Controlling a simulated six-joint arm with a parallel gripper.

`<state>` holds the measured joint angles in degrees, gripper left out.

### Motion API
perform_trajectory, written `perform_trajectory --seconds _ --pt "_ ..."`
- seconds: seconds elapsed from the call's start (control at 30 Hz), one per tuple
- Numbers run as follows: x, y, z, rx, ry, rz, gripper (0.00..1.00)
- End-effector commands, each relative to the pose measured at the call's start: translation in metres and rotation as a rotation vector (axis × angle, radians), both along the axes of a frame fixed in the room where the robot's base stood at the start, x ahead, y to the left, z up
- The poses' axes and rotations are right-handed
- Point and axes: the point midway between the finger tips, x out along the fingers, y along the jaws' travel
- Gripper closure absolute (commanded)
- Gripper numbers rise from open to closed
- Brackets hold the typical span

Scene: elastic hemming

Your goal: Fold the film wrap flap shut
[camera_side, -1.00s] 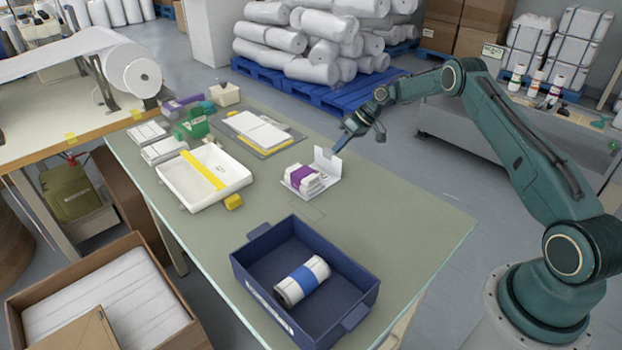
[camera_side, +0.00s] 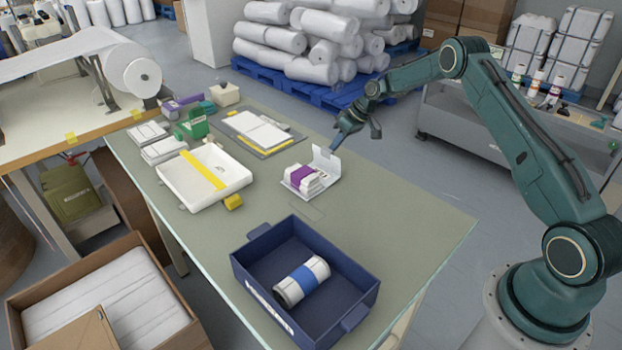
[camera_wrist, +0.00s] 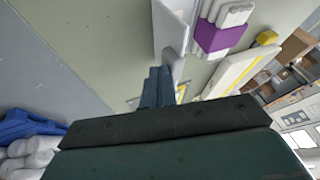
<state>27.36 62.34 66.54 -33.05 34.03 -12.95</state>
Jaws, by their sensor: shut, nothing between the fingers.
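The film wrap flap (camera_side: 325,161) is a pale panel standing up at the back right edge of a small white wrap base. On the base sits a white folded stack with a purple band (camera_side: 304,178). My gripper (camera_side: 334,148) is shut and empty, its tips just behind the top of the flap; I cannot tell whether they touch it. In the wrist view the shut fingers (camera_wrist: 158,86) point toward the pale flap (camera_wrist: 172,28), with the purple-banded stack (camera_wrist: 222,30) beyond it.
A blue bin (camera_side: 345,275) holding a roll with a blue band (camera_side: 302,280) stands in front. A white tray with a yellow strip (camera_side: 222,192) lies to the left. The table's right part (camera_side: 410,220) is clear. A grey mat (camera_side: 240,135) with white sheets lies behind.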

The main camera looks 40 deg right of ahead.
Motion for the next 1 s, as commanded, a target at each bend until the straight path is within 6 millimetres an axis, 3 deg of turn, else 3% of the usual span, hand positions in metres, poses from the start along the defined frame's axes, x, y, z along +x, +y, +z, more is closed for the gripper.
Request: perform_trajectory --seconds 0.5,1.0 --pt "0.000 0.038 0.024 -0.318 -0.001 0.006 1.00" --pt "0.000 0.084 0.034 -0.680 0.000 0.008 1.00"
